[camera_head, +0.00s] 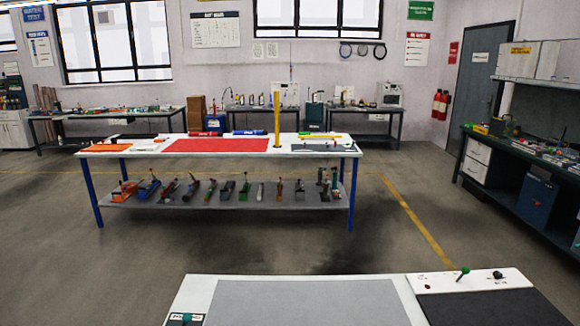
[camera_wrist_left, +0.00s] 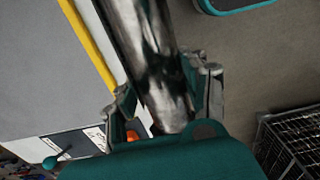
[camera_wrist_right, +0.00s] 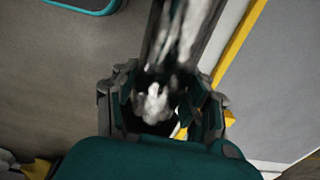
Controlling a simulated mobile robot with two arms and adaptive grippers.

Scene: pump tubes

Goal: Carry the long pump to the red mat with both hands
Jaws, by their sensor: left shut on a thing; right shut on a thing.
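The long pump is a shiny metal tube. It runs up between the fingers of my left gripper (camera_wrist_left: 166,92) in the left wrist view, where the pump (camera_wrist_left: 143,38) is gripped. In the right wrist view the pump (camera_wrist_right: 182,32) sits between the closed fingers of my right gripper (camera_wrist_right: 165,95). Neither gripper nor the pump shows in the head view. The red mat (camera_head: 216,146) lies flat on the white table across the floor, and its surface looks bare.
The white-topped table (camera_head: 92,148) has blue legs and a lower shelf with several tools. A yellow post (camera_head: 277,118) stands on it right of the mat. A near table with a grey mat (camera_head: 310,302) fills the bottom. Open floor (camera_head: 150,255) lies between.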

